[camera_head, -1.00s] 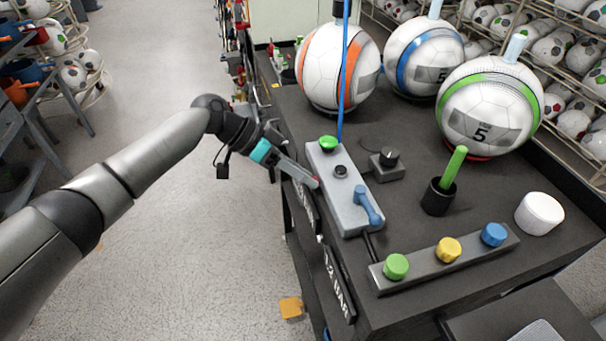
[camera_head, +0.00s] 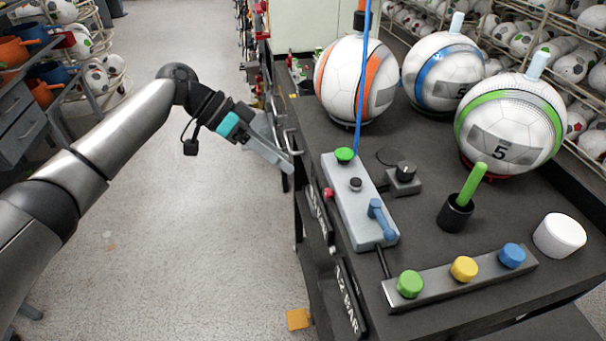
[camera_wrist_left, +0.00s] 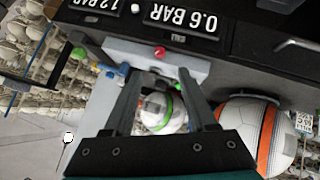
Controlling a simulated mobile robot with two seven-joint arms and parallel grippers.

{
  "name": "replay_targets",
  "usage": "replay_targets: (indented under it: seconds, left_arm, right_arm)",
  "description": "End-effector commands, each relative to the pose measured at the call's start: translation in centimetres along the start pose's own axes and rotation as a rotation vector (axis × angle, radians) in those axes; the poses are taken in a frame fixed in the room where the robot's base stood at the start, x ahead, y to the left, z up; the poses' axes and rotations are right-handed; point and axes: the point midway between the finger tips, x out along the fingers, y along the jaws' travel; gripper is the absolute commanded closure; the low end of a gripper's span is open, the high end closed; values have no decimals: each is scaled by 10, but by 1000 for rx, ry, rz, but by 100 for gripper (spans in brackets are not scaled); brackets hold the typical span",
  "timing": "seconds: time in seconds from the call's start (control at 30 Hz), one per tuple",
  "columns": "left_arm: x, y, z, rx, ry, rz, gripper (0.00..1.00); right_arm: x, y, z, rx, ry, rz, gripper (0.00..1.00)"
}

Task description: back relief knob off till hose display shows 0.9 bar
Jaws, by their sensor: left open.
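A grey control box (camera_head: 360,200) lies on the black bench, with a green button (camera_head: 344,155), a small black button, a blue lever (camera_head: 381,218) and a red knob (camera_head: 328,193) on its near side. The red knob also shows in the left wrist view (camera_wrist_left: 160,52), beyond and between the fingers. I cannot tell for sure which control is the relief knob. A display in the left wrist view reads 0.6 BAR (camera_wrist_left: 181,18); another reads 12 or 1.2 BAR (camera_wrist_left: 101,5). My left gripper (camera_head: 288,165) is open and empty, left of the box, apart from the red knob.
A small box with a black dial (camera_head: 405,172), a green stick in a black cup (camera_head: 456,213), a white cylinder (camera_head: 560,236) and a bar with green, yellow and blue knobs (camera_head: 463,270) are on the bench. Balls (camera_head: 355,80) stand behind. Floor at left is free.

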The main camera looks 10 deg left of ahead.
Motion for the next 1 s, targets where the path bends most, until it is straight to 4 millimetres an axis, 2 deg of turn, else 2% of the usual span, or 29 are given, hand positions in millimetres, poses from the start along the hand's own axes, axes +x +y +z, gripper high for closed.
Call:
replay_targets:
  seconds: [0.1,0.3,0.77,0.87,1.0]
  left_arm:
    - [-24,-1,0,1,0,-3,43]
    - [-46,0,0,0,0,0,43]
    - [-51,-3,0,2,1,-16,43]
    - [-50,-20,2,13,8,-97,43]
    - [-56,-70,7,73,20,-344,43]
  right_arm:
    - [1,0,0,0,0,0,100]
    - [2,0,0,0,0,0,100]
    - [1,0,0,1,0,0,100]
    - [0,0,0,1,0,0,100]
    - [-5,0,0,1,0,0,100]
